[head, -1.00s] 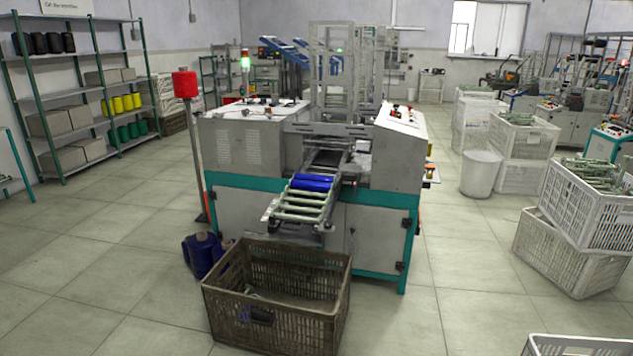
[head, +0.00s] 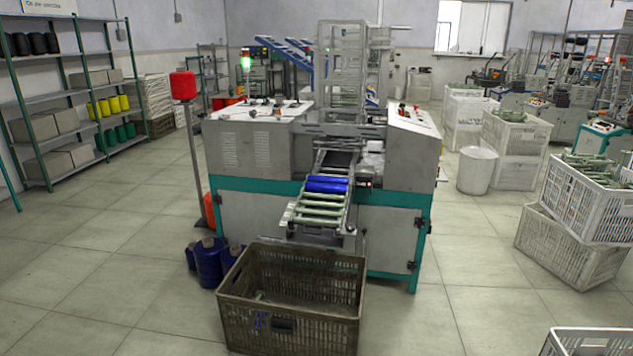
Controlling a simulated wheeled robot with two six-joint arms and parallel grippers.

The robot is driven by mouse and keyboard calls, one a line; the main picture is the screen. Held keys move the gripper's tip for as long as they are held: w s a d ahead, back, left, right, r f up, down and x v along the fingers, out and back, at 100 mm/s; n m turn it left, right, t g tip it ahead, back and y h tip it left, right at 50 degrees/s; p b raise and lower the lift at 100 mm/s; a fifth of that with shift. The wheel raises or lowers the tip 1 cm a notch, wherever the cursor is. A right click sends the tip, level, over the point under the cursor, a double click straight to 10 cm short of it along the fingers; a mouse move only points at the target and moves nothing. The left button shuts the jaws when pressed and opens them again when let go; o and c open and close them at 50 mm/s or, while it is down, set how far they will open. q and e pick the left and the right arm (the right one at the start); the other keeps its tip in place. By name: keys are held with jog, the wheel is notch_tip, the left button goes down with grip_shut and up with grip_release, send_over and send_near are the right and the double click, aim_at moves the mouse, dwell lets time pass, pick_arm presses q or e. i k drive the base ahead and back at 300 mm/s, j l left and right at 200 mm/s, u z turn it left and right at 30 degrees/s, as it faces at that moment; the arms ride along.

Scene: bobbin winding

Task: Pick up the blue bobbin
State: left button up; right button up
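A blue bobbin (head: 327,185) lies crosswise at the upper end of the sloped roller chute (head: 318,208) on the front of the winding machine (head: 255,150). Below it on the chute are several pale green bars or rollers. Neither of my grippers shows in the head view.
A brown crate (head: 290,322) stands on the floor in front of the machine, below the chute. Dark blue spools (head: 208,262) stand to its left. A red box on a post (head: 183,85) is at the machine's left. White crates (head: 572,245) stand at the right. Floor is open on both sides.

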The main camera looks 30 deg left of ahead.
aim_at(310, 178)
jog(key=i+j+z, duration=0.1)
jog(key=j, duration=0.4)
jog(key=i+j+z, duration=0.15)
jog(key=j, duration=0.35)
jog(key=i+j+z, duration=0.1)
jog(key=j, duration=0.4)
jog(key=i+j+z, duration=0.1)
jog(key=j, duration=0.45)
